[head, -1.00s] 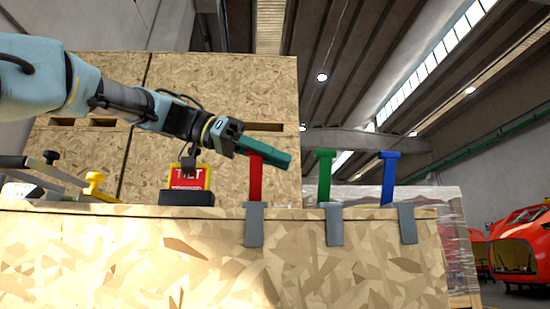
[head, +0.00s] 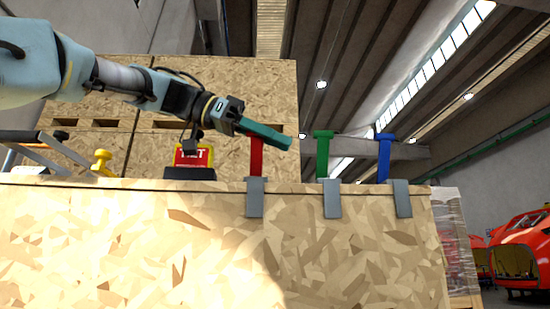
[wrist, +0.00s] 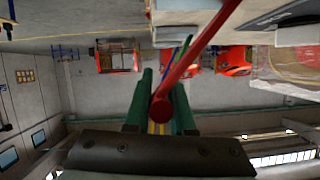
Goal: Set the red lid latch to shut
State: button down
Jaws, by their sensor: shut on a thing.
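The red lid latch (head: 256,160) stands upright at the top edge of a wooden crate (head: 150,245), above a grey bracket (head: 255,198). My gripper (head: 277,141) reaches in from the left, its green fingers at the top of the red latch. In the wrist view the red latch (wrist: 195,60) runs up to the right, and its round end lies between the two fingers of my gripper (wrist: 162,92). The gripper is shut on this end. The fingers partly hide the latch top in the head view.
A green latch (head: 323,158) and a blue latch (head: 384,160) stand upright to the right. Behind the edge at left are a red and yellow TILT sign (head: 193,155) and a yellow knob (head: 102,160). A taller wooden crate (head: 215,85) rises behind.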

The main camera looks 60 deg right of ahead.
jog(key=f+m+h+b, duration=0.1)
jog(key=b, duration=0.3)
jog(key=s+a+f+m+t+h+b, duration=0.1)
jog(key=f+m+b, duration=0.1)
jog(key=b, duration=0.2)
jog(key=a+f+m+b, duration=0.1)
jog(key=b, duration=0.3)
jog(key=shift+s+a+f+h, duration=0.15)
jog(key=shift+s+f+h, duration=0.15)
jog(key=shift+h, duration=0.1)
jog(key=shift+r+m, duration=0.1)
jog(key=shift+m, duration=0.2)
jog(key=c, duration=0.8)
grip_release()
jog(key=shift+o, duration=0.2)
